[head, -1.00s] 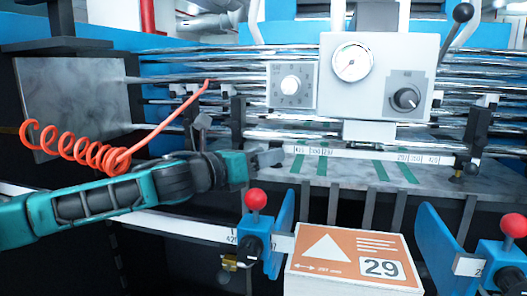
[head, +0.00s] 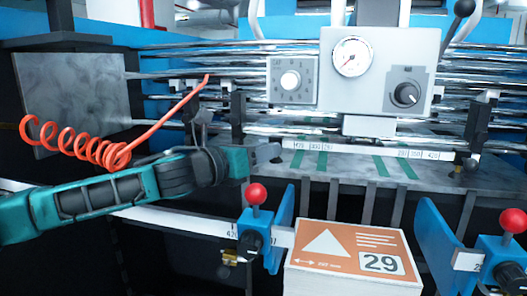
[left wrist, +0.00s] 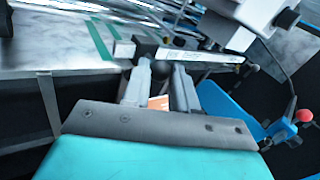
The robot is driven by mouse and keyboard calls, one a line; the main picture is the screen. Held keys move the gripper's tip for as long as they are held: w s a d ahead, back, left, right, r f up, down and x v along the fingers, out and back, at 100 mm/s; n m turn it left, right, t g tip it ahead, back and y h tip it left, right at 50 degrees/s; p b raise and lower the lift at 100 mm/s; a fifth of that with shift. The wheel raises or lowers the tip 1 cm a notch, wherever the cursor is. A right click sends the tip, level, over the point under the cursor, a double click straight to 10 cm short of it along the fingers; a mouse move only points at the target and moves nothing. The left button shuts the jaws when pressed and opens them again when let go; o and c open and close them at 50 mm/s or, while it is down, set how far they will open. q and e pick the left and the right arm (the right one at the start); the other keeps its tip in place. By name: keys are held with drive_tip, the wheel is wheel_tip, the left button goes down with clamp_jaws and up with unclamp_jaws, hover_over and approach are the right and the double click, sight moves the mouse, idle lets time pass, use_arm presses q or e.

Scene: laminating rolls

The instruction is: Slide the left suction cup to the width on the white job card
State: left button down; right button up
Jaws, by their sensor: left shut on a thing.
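My left gripper (head: 268,153) is at the left end of the white scale strip (head: 352,149). In the left wrist view its fingers (left wrist: 160,84) are closed around a dark round knob (left wrist: 162,71). The knob seems to belong to the left suction cup, whose dark upright holder (head: 238,110) stands just behind. The cup's lower part is hidden by the gripper. The right suction cup's dark holder (head: 477,128) stands at the strip's other end. My right gripper is out of view.
Blue clamps with red balls stand left (head: 257,222) and right (head: 508,250) of the card. A panel with a gauge (head: 352,55) hangs above the strip. A red coiled hose (head: 75,145) is above my left arm. Green bands (head: 381,168) mark the metal bed.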

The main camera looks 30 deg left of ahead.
use_arm(q)
drive_tip(key=shift+d, duration=0.1)
drive_tip(key=d, duration=0.2)
drive_tip(key=w+d, duration=0.1)
drive_tip(key=d, duration=0.1)
idle(0.3)
drive_tip(key=c, duration=0.9)
unclamp_jaws()
drive_tip(key=b+v, duration=0.4)
drive_tip(key=v, duration=0.8)
drive_tip(key=shift+s+a+b, duration=0.15)
drive_tip(key=shift+s+b, duration=0.2)
